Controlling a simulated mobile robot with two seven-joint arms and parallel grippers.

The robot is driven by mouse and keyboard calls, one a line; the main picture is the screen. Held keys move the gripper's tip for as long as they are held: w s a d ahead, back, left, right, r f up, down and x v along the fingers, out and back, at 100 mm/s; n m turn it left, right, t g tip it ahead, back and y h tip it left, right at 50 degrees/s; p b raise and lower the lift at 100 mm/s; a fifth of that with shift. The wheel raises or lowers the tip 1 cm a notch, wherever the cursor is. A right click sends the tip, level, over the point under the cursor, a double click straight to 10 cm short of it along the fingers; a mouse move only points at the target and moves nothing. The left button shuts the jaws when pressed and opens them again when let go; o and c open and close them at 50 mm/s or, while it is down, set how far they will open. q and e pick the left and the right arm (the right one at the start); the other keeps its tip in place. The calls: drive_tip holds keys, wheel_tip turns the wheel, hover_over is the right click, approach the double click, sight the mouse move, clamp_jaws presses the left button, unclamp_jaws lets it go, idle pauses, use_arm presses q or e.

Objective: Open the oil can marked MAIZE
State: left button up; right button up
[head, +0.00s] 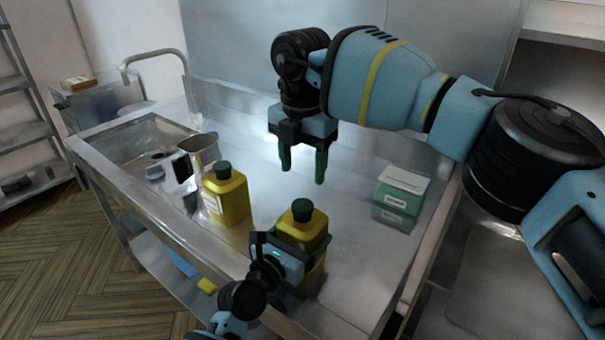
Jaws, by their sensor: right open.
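Two yellow oil cans with dark green caps stand on the metal counter. The left can (227,200) is upright with a pale label, too small to read. The right can (302,225) is nearer to me, and its label is hidden, so I cannot tell which is marked MAIZE. My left gripper (291,244) has its fingers on both sides of the right can's body and appears shut on it. The green cap (302,209) of that can is in place. My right gripper (303,165) is open and empty, pointing down above and behind the right can.
A green and white box (402,189) stands at the right of the counter (352,255). A metal jug (200,152) stands behind the left can, near a sunken basin (140,138). The counter between the right can and the box is clear.

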sight(303, 205)
drive_tip(key=m, duration=0.4)
drive_tip(key=shift+m, duration=0.4)
drive_tip(key=m, duration=0.9)
drive_tip(key=shift+f, duration=0.1)
drive_tip(key=shift+f, duration=3.95)
